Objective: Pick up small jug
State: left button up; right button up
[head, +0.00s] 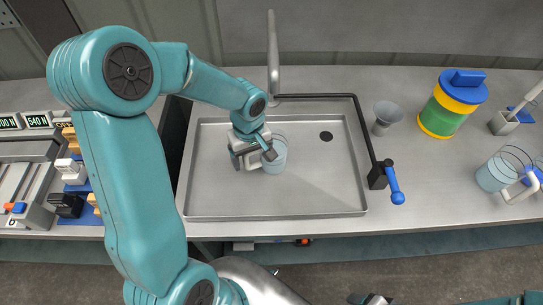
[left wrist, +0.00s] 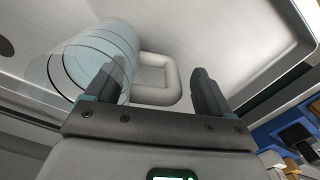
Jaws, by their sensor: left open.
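A clear jug (head: 277,160) with dark rings stands in the steel sink, left of its middle. In the left wrist view the jug (left wrist: 90,58) is at the upper left, with its pale loop handle (left wrist: 170,80) toward me. My left gripper (head: 256,157) is at the jug's left side in the head view. It is open, and in the left wrist view its fingers (left wrist: 160,88) appear on either side of the handle, not closed on it. Part of what may be my right gripper (head: 375,299) shows at the bottom edge; its jaws are unclear.
A second clear jug (head: 492,175) with a white handle stands at the right. The sink (head: 330,190) has a faucet (head: 273,55) behind and a blue-handled lever (head: 396,188) at right.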

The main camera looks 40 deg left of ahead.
pick_arm(q)
jog(key=shift+f, duration=0.45)
grip_shut()
jog(key=shift+r, duration=0.1)
jog(key=shift+a+r, duration=0.1)
